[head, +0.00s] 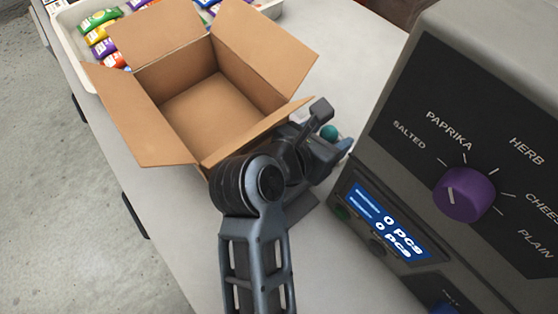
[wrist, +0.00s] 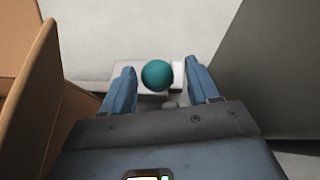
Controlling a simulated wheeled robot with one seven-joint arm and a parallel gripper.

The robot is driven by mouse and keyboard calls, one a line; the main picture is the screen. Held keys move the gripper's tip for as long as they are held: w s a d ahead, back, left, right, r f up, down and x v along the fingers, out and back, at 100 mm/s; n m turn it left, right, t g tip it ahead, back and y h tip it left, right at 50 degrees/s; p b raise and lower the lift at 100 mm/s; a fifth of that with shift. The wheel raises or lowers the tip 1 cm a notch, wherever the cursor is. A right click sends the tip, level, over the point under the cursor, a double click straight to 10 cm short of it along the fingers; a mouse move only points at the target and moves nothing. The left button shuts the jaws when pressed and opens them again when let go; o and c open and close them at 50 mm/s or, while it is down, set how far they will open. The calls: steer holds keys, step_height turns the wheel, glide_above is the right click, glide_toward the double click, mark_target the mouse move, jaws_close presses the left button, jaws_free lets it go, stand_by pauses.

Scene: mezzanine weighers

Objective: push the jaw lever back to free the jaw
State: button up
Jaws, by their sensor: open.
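The jaw lever shows as a teal ball knob (wrist: 157,75) in the wrist view, with a pale block (wrist: 178,75) behind it. The knob also shows in the head view (head: 329,132), just beyond my arm's end. My gripper (wrist: 160,68) is open, with one blue finger on each side of the knob. A gap shows between the knob and each finger in the wrist view. The lever's stem and most of the jaw are hidden. My arm covers much of this area in the head view.
An open, empty cardboard box (head: 165,122) stands close on the left, its flap beside my gripper. The grey weigher housing (head: 480,55), with a purple dial (head: 464,195) and a display (head: 388,222), stands close on the right. A white tray (head: 68,45) of colourful packets lies behind the box.

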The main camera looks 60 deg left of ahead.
steer(key=s+d, duration=0.1)
steer(key=s, duration=0.3)
steer(key=s+d+b, duration=0.1)
steer(key=s+d, duration=0.1)
steer(key=s, duration=0.2)
steer(key=s+d+b, duration=0.1)
steer(key=s, duration=0.3)
steer(key=shift+s+d+r, duration=0.3)
steer(key=shift+d+r, duration=0.05)
steer(key=shift+r, duration=0.05)
